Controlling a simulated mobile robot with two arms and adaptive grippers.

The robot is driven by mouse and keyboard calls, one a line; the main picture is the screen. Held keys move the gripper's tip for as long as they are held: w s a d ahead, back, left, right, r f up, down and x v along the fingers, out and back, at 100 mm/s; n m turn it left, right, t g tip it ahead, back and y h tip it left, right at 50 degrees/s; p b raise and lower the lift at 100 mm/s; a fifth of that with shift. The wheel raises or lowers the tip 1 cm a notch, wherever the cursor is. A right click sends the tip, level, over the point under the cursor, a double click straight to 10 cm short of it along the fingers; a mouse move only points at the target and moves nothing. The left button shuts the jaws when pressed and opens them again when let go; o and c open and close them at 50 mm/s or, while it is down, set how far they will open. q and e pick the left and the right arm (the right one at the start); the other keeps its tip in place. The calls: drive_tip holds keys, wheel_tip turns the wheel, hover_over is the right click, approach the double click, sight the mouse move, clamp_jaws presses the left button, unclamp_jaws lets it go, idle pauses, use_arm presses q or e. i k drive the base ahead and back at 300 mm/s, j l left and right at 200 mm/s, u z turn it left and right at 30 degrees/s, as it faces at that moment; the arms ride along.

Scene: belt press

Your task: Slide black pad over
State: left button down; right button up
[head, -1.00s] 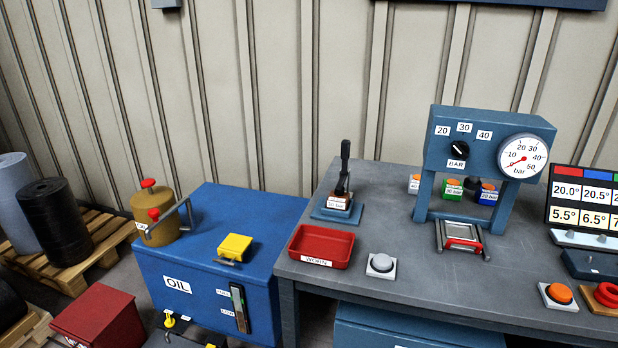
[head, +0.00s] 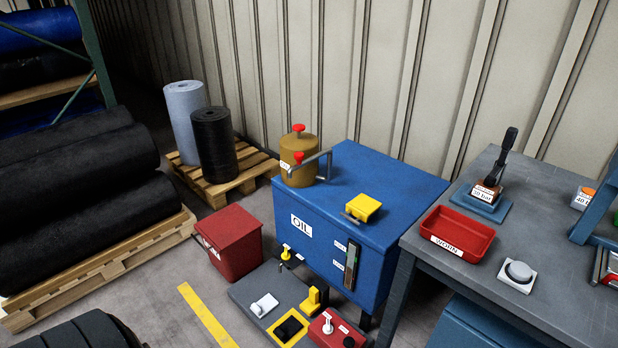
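A small black pad (head: 290,328) lies in a yellow-edged square on a low grey plate (head: 252,290) on the floor, in the lower middle of the head view. A yellow upright piece (head: 314,299) stands just behind it. A red block with a white knob (head: 335,330) is to its right, and a white switch (head: 264,304) is to its left. Neither of my grippers is in view.
A blue OIL cabinet (head: 328,225) stands behind the plate, and a red bin (head: 230,241) stands to the left. A grey workbench (head: 555,275) with a red tray (head: 458,234) fills the right. Black rolls (head: 85,230) lie on a pallet at left. Floor around the yellow line (head: 207,318) is clear.

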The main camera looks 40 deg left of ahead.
sight(291, 326)
drive_tip(key=u, duration=1.4)
drive_tip(key=i+j+z, duration=0.15)
drive_tip(key=j+z, duration=0.1)
drive_tip(key=j, duration=0.25)
